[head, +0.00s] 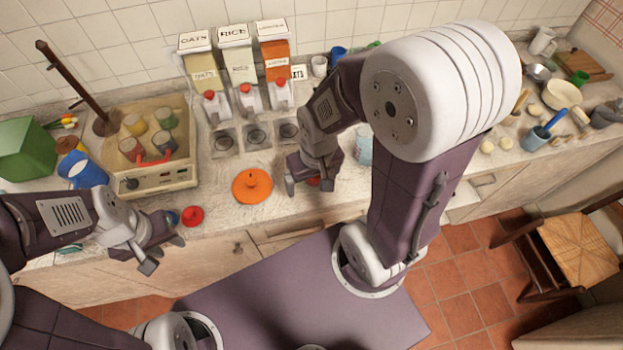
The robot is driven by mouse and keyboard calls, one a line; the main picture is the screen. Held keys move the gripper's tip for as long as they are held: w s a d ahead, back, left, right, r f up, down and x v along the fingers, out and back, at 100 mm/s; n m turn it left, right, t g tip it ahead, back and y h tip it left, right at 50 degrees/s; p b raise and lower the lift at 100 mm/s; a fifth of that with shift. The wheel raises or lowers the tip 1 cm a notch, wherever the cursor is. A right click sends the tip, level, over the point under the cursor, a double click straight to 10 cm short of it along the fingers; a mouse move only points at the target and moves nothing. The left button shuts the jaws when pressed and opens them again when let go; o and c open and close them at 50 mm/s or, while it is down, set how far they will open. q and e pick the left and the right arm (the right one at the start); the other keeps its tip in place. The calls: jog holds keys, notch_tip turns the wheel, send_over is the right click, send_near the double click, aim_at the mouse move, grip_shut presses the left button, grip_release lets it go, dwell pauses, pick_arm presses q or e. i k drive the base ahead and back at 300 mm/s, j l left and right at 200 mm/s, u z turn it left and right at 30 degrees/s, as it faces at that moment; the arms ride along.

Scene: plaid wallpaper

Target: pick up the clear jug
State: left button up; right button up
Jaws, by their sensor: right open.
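A pale bluish, see-through vessel (363,148), which looks like the clear jug, stands on the counter and is partly hidden behind my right arm. My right gripper (309,184) points down over the counter to the left of that vessel, apart from it. It is open, with a small orange-red thing partly visible beneath it. My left gripper (162,254) hangs at the counter's front edge at the left, far from the vessel. Its fingers look apart and empty.
An orange lid (252,185) and a red lid (193,215) lie near the front edge. A beige appliance (165,180) with several mugs and a blue jug (85,174) stand left. Dispensers (236,58) line the wall. A wooden chair (577,250) stands at right.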

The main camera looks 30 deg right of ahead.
aim_at(363, 142)
jog(key=z, duration=1.65)
